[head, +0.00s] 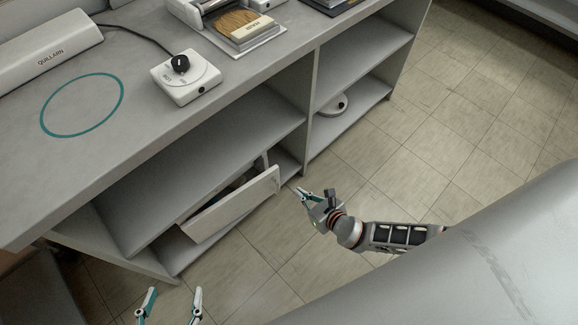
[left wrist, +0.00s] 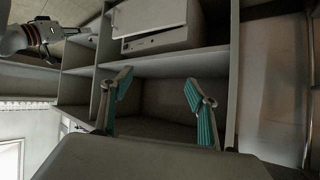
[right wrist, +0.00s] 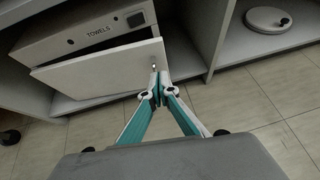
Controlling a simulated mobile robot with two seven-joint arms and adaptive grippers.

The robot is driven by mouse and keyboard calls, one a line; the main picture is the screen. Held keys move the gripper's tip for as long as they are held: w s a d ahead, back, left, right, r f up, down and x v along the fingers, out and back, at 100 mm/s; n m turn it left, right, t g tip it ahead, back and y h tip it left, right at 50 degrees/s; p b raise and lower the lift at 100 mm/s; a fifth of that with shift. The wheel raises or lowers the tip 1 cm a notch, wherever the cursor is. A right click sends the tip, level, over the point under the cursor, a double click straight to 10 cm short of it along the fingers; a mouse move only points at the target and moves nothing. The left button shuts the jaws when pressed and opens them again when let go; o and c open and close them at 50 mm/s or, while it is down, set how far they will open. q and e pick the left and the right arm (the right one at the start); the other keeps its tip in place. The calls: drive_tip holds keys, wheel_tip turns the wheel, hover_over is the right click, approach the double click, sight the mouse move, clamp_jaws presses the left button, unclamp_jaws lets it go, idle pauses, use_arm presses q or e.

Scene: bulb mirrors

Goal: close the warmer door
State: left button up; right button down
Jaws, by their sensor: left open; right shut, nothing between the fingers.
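The warmer, a white box labelled TOWELS (right wrist: 85,38), sits in the lower shelf bay, partly hidden in the head view. Its door is a pale flat panel (head: 232,206) standing out from the box front, so it is partly open; it also shows in the right wrist view (right wrist: 105,70). My right gripper (head: 301,192) is shut and empty just beyond the door's right end. In the right wrist view its fingertips (right wrist: 158,82) are at the door's right edge; I cannot tell whether they touch. My left gripper (head: 172,298) is open and empty, in front of the shelves.
The grey counter (head: 135,140) runs above the shelves, carrying a white control box with a black knob (head: 186,76) and a brush tray (head: 240,30). A round white object (head: 333,104) lies in the right lower bay. The tiled floor in front is clear.

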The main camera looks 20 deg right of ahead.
sight(277, 172)
drive_tip(key=b+x, duration=0.1)
drive_tip(key=x, duration=0.3)
drive_tip(key=r+b+x, duration=0.1)
drive_tip(key=x, duration=0.2)
drive_tip(key=b+x, duration=0.1)
drive_tip(key=x, duration=0.3)
drive_tip(key=shift+w+a+b, duration=0.2)
drive_tip(key=shift+w+b, duration=0.15)
drive_tip(key=shift+w, duration=0.35)
use_arm(q)
drive_tip(key=shift+n+t+h, duration=0.5)
drive_tip(key=shift+n, duration=0.2)
drive_tip(key=d+r, duration=0.1)
drive_tip(key=w+d+r, duration=0.2)
drive_tip(key=shift+d, duration=0.4)
use_arm(e)
drive_tip(key=shift+w, duration=0.35)
use_arm(q)
drive_tip(key=shift+r, duration=0.1)
